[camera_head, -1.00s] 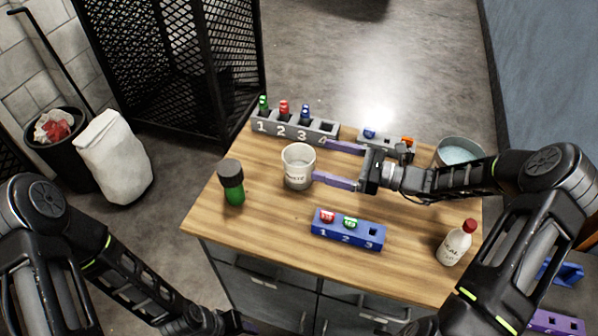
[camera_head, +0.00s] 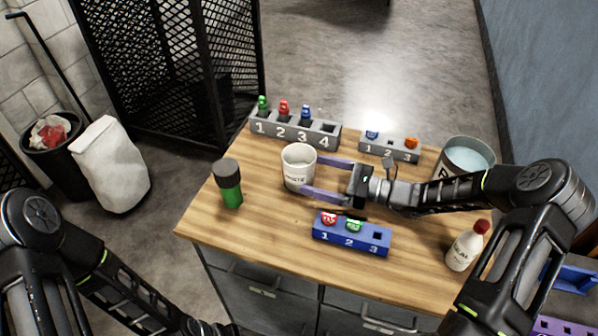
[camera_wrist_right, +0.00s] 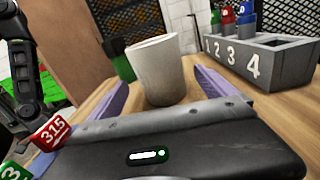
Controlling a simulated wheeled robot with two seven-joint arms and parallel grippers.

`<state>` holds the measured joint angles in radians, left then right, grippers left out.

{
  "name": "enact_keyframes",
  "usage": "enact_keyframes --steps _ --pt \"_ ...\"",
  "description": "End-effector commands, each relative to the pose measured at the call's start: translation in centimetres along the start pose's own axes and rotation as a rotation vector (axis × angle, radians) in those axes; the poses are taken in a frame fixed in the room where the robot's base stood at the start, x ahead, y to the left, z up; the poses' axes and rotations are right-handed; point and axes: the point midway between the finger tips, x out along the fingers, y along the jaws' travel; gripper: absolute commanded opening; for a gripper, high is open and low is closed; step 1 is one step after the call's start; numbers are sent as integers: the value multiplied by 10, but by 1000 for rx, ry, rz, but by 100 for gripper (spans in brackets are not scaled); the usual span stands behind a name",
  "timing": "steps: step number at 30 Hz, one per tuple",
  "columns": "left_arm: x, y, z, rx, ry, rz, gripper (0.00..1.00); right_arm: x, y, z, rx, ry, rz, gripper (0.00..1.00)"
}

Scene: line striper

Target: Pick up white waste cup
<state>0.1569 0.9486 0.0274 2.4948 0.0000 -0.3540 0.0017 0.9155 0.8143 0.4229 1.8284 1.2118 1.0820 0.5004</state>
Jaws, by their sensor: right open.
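The white waste cup (camera_head: 298,168) stands upright on the wooden table, left of my right gripper. It also shows in the right wrist view (camera_wrist_right: 160,72), between and just beyond the purple fingers. My right gripper (camera_head: 312,178) is open, its two fingers pointing left toward the cup, with the fingertips close to its right side. I cannot tell whether a finger touches the cup. My left arm (camera_head: 110,290) comes in at the lower left; its gripper does not show.
A grey numbered rack (camera_head: 295,130) stands behind the cup and a blue rack (camera_head: 352,233) in front. A green, dark-capped bottle (camera_head: 229,184) is at left. A small grey rack (camera_head: 388,147), a grey bucket (camera_head: 465,158) and a red-capped bottle (camera_head: 466,246) are at right.

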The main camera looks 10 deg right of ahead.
Motion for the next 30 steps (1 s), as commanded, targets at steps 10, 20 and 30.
enact_keyframes --steps 10,20,30 --pt "11 -4 -1 1 2 2 50 46 0 -1 0 0 0 95" --pt "10 -4 -1 1 2 2 50 46 0 0 0 0 0 95" --pt "11 -4 -1 1 2 2 50 46 0 0 0 0 0 89"
